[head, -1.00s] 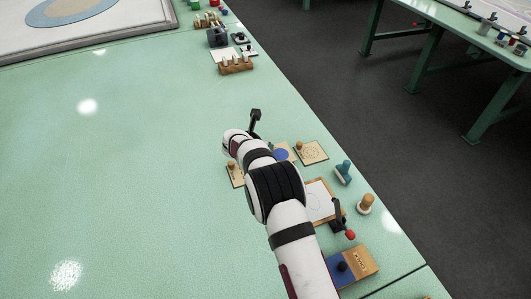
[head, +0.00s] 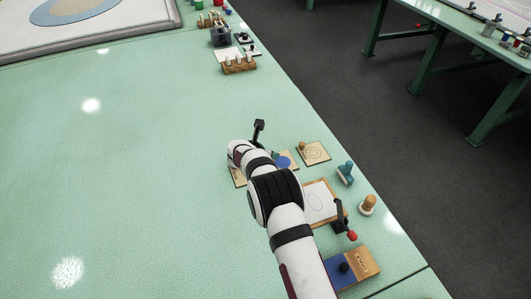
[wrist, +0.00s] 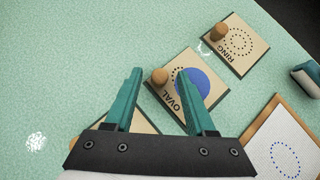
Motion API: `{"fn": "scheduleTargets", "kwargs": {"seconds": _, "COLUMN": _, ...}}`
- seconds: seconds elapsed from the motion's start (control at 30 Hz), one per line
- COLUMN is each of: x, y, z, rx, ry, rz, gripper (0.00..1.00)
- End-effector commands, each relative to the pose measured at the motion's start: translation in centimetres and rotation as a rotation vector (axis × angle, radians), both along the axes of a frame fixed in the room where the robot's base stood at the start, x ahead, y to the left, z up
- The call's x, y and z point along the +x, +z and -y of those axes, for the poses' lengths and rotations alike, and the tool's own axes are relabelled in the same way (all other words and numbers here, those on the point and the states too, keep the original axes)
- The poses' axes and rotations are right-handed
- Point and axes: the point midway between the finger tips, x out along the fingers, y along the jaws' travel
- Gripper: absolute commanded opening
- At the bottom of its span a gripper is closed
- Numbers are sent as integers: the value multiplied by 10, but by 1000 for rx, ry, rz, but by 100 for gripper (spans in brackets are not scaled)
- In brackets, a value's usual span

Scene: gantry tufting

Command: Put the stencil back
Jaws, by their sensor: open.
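The oval stencil, a square wooden plate marked OVAL (wrist: 206,60) with a blue oval and a wooden knob (wrist: 160,77), lies on the green table. My gripper (wrist: 160,71) is open and empty. In the wrist view the oval stencil's knob appears between its fingertips; I cannot tell whether the fingers reach down around it. The ring stencil (wrist: 240,50), marked RING with a dotted ring and a knob, lies beyond it to the right. A third plate (wrist: 110,127) is mostly hidden by my gripper.
A wooden board (wrist: 262,121) holds white paper (wrist: 283,143) with a dotted blue oval. A blue-handled stamp (head: 346,172), a wooden-knobbed stamp (head: 368,204) and a wood-and-blue box (head: 352,268) stand near the table's right edge.

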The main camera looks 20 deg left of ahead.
Motion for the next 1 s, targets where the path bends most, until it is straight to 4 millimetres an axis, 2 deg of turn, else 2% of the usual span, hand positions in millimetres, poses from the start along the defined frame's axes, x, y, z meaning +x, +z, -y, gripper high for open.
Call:
{"fn": "scheduleTargets", "kwargs": {"seconds": 0.13, "x": -17, "y": 19, "z": -1, "rx": 0, "ry": 3, "rz": 1, "gripper": 55}}
{"fn": "scheduleTargets", "kwargs": {"seconds": 0.3, "x": -52, "y": 54, "z": -1, "rx": 1, "ry": 3, "rz": 2, "gripper": 55}}
{"fn": "scheduleTargets", "kwargs": {"seconds": 0.43, "x": -73, "y": 74, "z": -1, "rx": 1, "ry": 1, "rz": 1, "gripper": 55}}
{"fn": "scheduleTargets", "kwargs": {"seconds": 0.6, "x": -84, "y": 85, "z": 0, "rx": 1, "ry": 0, "rz": 1, "gripper": 55}}
{"fn": "scheduleTargets", "kwargs": {"seconds": 0.73, "x": -84, "y": 89, "z": 5, "rx": 12, "ry": -23, "rz": -2, "gripper": 55}}
{"fn": "scheduleTargets", "kwargs": {"seconds": 0.77, "x": -82, "y": 94, "z": 14, "rx": 31, "ry": -65, "rz": -5, "gripper": 55}}
{"fn": "scheduleTargets", "kwargs": {"seconds": 0.8, "x": -78, "y": 106, "z": 35, "rx": 80, "ry": -163, "rz": -12, "gripper": 55}}
{"fn": "scheduleTargets", "kwargs": {"seconds": 0.87, "x": -76, "y": 132, "z": 88, "rx": 205, "ry": -419, "rz": -29, "gripper": 55}}
{"fn": "scheduleTargets", "kwargs": {"seconds": 0.9, "x": -82, "y": 153, "z": 136, "rx": 318, "ry": -655, "rz": -38, "gripper": 55}}
{"fn": "scheduleTargets", "kwargs": {"seconds": 0.93, "x": -93, "y": 168, "z": 175, "rx": 415, "ry": -859, "rz": -42, "gripper": 55}}
{"fn": "scheduleTargets", "kwargs": {"seconds": 0.97, "x": -110, "y": 181, "z": 213, "rx": 516, "ry": -1076, "rz": -43, "gripper": 55}}
{"fn": "scheduleTargets", "kwargs": {"seconds": 1.0, "x": -142, "y": 196, "z": 261, "rx": 653, "ry": -1376, "rz": -35, "gripper": 55}}
